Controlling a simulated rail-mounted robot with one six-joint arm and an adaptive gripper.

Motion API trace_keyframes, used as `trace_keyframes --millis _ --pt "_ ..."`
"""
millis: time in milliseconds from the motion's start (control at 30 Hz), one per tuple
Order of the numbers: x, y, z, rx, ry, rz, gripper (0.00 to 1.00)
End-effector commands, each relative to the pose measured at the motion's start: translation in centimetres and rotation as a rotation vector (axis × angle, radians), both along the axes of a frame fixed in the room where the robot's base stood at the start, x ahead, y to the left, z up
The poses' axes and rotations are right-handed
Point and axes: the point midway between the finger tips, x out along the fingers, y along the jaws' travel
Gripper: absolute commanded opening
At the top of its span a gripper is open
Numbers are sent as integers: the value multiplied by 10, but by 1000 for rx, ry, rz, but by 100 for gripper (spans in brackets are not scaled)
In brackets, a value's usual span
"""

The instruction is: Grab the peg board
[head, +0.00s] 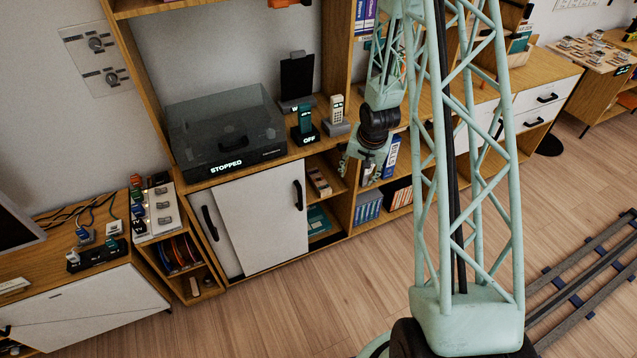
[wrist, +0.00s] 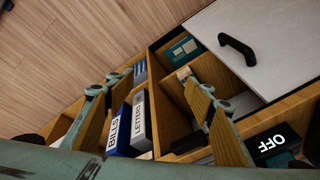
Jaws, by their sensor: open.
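I cannot pick out the peg board for certain. A small flat light-brown piece (head: 319,181) lies on the upper shelf of the open cabinet bay and may be it; its details are too small to tell. It seems to show partly in the wrist view (wrist: 184,74), beside my right finger. My gripper (head: 367,172) is open and empty in front of the open shelves, right of that piece. In the wrist view my gripper (wrist: 150,105) has its fingers wide apart, with binders marked BILLS (wrist: 118,128) and LETTERS (wrist: 140,120) seen between them.
A white sliding door (head: 262,212) covers the cabinet's left part. Teal boxes (head: 317,222) lie on the lower shelf. On top stand a dark-lidded player (head: 225,130), a display marked OFF (head: 306,137) and a phone (head: 337,108). Shelf dividers flank my gripper.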

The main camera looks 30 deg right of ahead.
Motion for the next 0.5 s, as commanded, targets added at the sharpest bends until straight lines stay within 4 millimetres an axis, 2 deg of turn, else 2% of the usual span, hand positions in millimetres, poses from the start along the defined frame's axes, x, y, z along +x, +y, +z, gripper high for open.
trace_keyframes --millis 233,500 --pt "2 -10 -51 25 -22 -23 49" --pt "20 -18 -104 30 -92 3 49"
